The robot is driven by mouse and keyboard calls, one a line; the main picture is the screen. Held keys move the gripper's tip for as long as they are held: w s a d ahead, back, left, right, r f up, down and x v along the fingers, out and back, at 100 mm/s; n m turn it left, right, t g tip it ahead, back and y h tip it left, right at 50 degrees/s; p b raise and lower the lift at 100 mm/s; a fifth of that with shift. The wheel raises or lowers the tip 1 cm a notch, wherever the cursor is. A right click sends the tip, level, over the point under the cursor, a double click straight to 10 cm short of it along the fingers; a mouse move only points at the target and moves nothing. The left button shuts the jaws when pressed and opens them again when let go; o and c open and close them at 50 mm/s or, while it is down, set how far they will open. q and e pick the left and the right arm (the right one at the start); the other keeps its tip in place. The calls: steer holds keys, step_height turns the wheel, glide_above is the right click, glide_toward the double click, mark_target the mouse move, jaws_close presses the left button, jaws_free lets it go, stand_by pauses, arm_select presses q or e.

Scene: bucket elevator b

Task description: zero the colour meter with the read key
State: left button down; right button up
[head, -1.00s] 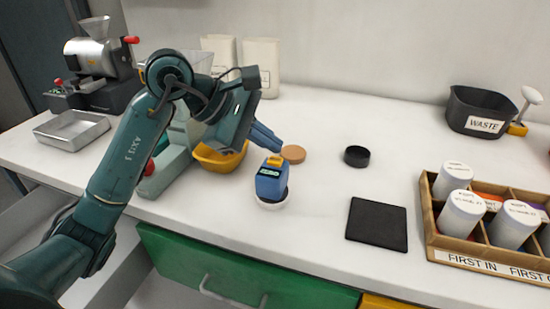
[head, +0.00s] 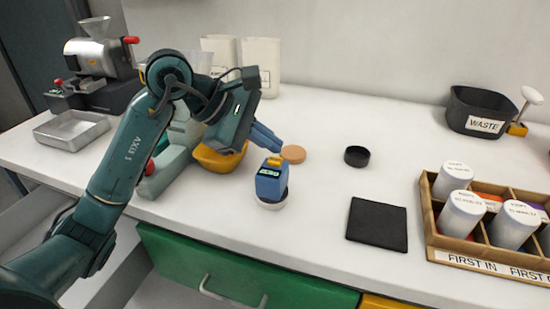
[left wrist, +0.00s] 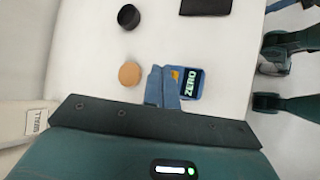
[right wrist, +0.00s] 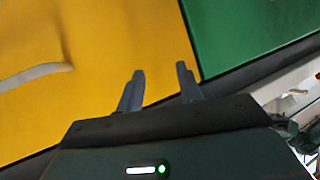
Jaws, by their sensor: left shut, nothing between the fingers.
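The colour meter (head: 270,181) is a small blue device standing on a white round base (head: 273,203). Its yellow read key (head: 274,162) is on top, and its lit screen reads ZERO in the left wrist view (left wrist: 191,83). My left gripper (head: 277,147) is shut and empty. Its blue fingertips are right beside the meter's top at the yellow key; I cannot tell whether they touch it. My right gripper (right wrist: 160,69) is open and empty in the right wrist view, in front of yellow and green drawer fronts. It is outside the head view.
A cork-coloured disc (head: 293,154), a black round cap (head: 357,156) and a black mat (head: 377,225) lie on the counter. A yellow bowl (head: 218,162) is behind the left gripper. A wooden rack (head: 432,240) of labelled tubes and a waste bin (head: 480,112) are at right.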

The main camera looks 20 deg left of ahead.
stand_by(0.3)
arm_select(q)
steer(key=shift+f+b, duration=0.5)
steer(key=shift+b, duration=0.1)
steer(key=shift+f+b, duration=0.4)
steer(key=shift+b, duration=0.1)
stand_by(0.4)
steer(key=shift+r, duration=0.1)
steer(key=shift+r+p, duration=0.55)
steer(key=shift+r, duration=0.2)
